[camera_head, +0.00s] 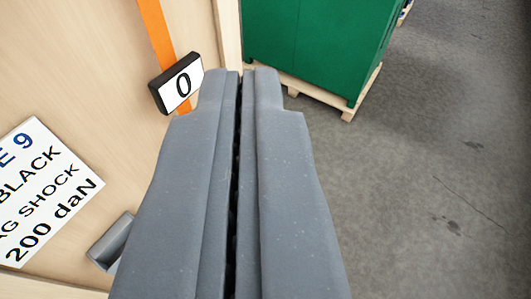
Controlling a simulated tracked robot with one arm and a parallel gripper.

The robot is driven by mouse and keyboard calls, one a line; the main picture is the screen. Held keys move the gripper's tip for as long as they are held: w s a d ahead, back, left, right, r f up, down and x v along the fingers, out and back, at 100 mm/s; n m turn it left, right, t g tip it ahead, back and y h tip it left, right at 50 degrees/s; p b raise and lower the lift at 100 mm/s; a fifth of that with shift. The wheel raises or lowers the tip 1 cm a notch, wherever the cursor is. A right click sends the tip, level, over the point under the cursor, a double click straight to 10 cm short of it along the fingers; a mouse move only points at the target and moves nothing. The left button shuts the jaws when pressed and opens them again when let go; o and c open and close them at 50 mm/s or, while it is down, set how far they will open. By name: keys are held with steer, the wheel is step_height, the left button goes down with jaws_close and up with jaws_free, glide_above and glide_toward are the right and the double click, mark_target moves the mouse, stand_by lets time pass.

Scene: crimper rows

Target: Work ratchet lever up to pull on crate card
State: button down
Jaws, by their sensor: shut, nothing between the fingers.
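My gripper (248,73) is shut and empty; its two grey fingers fill the middle of the view and point up the picture. A white card (40,190) on the wooden crate at the left reads, where it is visible, "E 9", "BLACK", "AG SHOCK" and "200 daN". It is cut off by the left edge. A grey cylindrical part (108,243) shows left of my gripper, partly hidden behind it; I cannot tell whether it is the ratchet lever. An orange strap (157,28) runs down the crate to a black-framed display (178,83) reading "0".
The light wooden crate wall (75,75) takes up the left side. A green container (315,40) stands on a wooden pallet (349,113) at the upper right. The grey floor (430,200) at the right is open.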

steer(key=w+a+f+m+g+p, duration=0.4)
steer(key=w+f+p, duration=0.5)
steer(key=w+f, duration=0.45)
steer(key=d+f+m+h+p, duration=0.1)
steer(key=d+f+m+p, duration=0.1)
steer(key=f, duration=0.5)
steer(key=d+f+m+g+h+p, duration=0.1)
steer(key=d+f+m+p, duration=0.1)
steer(key=f, duration=0.5)
steer(key=shift+w+d+f+m+p, duration=0.2)
steer(key=shift+d+m+p, duration=0.1)
steer(key=shift+m+p, duration=0.4)
steer(key=w+f, duration=0.8)
steer(key=f, duration=0.2)
steer(key=shift+w+p, duration=0.3)
steer(key=shift+p, duration=0.05)
